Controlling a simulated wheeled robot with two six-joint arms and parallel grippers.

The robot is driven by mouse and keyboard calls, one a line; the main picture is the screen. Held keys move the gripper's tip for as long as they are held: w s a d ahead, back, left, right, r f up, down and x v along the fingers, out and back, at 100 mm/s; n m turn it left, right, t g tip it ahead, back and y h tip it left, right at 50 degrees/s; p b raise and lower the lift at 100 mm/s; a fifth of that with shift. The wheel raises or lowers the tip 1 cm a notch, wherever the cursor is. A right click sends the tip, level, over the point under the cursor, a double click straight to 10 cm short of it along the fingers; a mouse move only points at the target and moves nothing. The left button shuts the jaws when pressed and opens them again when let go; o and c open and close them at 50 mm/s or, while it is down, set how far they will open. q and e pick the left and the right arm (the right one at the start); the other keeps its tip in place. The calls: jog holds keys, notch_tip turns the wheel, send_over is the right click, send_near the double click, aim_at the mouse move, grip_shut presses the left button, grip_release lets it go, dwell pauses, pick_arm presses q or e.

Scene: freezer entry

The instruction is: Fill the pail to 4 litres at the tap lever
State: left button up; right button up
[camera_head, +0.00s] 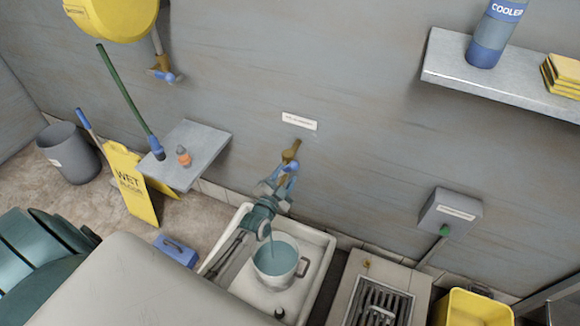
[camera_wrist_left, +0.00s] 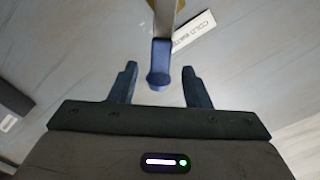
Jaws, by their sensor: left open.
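The tap (camera_head: 291,155) is a brass fitting on the grey wall with a blue lever (camera_wrist_left: 160,55). My left gripper (camera_head: 278,187) is at the lever, over the sink. In the left wrist view its fingers are apart, one on each side of the blue lever tip, with gaps showing. A grey-white pail (camera_head: 274,285) with a side handle stands upright in the white sink (camera_head: 325,262) below. Blue-green water (camera_head: 276,260) lies in the pail, and a thin stream appears to fall into it. The level marks cannot be read. My right gripper does not show.
A small wall shelf (camera_head: 205,150) holds an orange-and-grey item left of the tap. A yellow wet-floor sign (camera_head: 130,183) and a grey bin (camera_head: 68,155) stand further left. A grated unit (camera_head: 350,300) and yellow bucket (camera_head: 472,305) are right of the sink.

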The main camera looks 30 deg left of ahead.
aim_at(289, 170)
pick_arm(q)
jog(key=shift+w+a, duration=0.1)
jog(key=shift+w, duration=2.1)
jog(key=shift+c, duration=0.4)
grip_shut()
